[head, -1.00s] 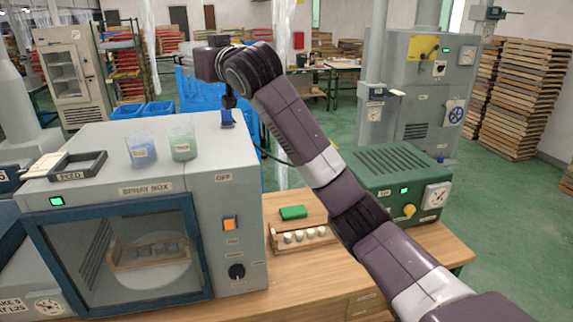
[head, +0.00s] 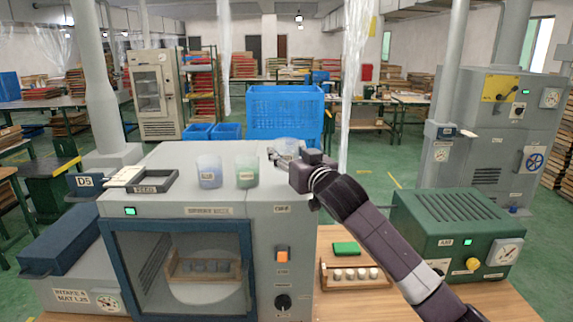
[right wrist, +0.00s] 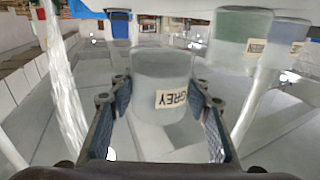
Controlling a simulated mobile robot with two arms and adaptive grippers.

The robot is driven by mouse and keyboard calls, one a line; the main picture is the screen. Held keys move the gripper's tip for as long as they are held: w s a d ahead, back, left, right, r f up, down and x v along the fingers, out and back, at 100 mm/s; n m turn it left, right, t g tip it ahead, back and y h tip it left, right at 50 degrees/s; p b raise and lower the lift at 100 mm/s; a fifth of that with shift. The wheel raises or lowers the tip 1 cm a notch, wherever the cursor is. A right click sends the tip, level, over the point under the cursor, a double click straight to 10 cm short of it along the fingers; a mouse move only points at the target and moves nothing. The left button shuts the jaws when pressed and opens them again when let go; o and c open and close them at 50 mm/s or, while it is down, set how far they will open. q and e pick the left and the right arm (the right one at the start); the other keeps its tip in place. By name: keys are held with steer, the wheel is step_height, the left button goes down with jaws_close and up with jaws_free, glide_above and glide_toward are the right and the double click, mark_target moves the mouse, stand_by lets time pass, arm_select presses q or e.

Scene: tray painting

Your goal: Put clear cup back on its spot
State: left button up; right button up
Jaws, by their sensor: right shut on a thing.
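A clear cup (right wrist: 160,80) with a tag reading GREY is between the two fingers of my right gripper (right wrist: 162,100) in the right wrist view. The gripper is shut on it. In the head view my right gripper (head: 288,155) is at the back right of the spray box top (head: 185,190), and the cup there is small and mostly hidden. The green cup (head: 246,173) and the blue cup (head: 209,173) stand on the box top, left of my gripper. Both also show at upper right in the right wrist view. My left gripper is out of view.
A dark tray (head: 155,187) lies on the box top at left. Right of the box, a wooden rack (head: 330,279) with several pale pieces and a green block (head: 346,248) lie on the bench. A green machine (head: 450,225) stands farther right. Blue crates are behind.

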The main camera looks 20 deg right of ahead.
step_height(320, 180, down, 4)
steer(key=shift+f+p, duration=0.15)
steer(key=shift+p, duration=0.35)
steer(key=shift+a+f, duration=0.1)
steer(key=shift+f, duration=0.1)
steer(key=o, duration=1.4)
